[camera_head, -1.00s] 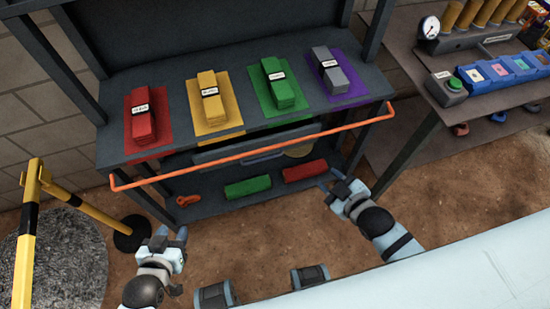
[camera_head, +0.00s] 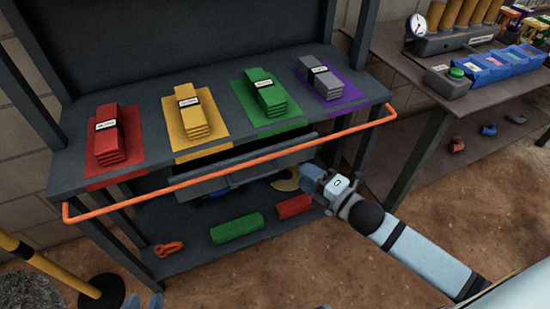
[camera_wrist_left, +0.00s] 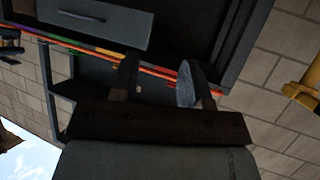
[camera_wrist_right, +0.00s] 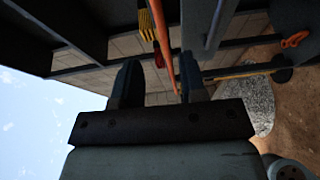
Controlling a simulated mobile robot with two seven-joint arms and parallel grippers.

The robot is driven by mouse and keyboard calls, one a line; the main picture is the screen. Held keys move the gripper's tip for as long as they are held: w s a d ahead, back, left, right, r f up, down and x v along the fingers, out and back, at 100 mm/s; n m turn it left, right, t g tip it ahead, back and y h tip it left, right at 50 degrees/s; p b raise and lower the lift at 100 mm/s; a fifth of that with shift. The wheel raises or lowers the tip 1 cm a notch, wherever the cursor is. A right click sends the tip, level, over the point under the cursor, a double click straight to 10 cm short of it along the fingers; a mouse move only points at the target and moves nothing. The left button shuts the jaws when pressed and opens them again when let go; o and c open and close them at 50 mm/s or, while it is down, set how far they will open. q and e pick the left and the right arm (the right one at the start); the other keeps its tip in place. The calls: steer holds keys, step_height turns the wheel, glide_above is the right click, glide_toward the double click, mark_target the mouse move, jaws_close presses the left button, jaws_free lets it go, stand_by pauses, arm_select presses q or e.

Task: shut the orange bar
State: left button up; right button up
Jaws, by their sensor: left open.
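The orange bar (camera_head: 235,163) runs along the front of the dark workbench, with bent ends at both sides. It stands out from the bench's front edge. My right gripper (camera_head: 312,181) is open and empty, just below the right part of the bar. In the right wrist view the bar (camera_wrist_right: 165,45) runs between the two open fingers (camera_wrist_right: 160,80), seemingly beyond the tips. My left gripper (camera_head: 143,301) barely shows at the bottom edge, below the bar's left part. In the left wrist view its fingers (camera_wrist_left: 157,82) are apart, with the bar behind them.
The bench top (camera_head: 237,117) holds red, yellow, green and grey block stacks on coloured mats. A yellow-black post (camera_head: 45,264) stands at left.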

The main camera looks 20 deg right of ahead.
mark_target(276, 154)
steer(key=b+x, duration=0.1)
steer(key=x, duration=0.9)
steer(key=shift+w+a, duration=0.15)
steer(key=shift+w, duration=0.15)
jaws_close()
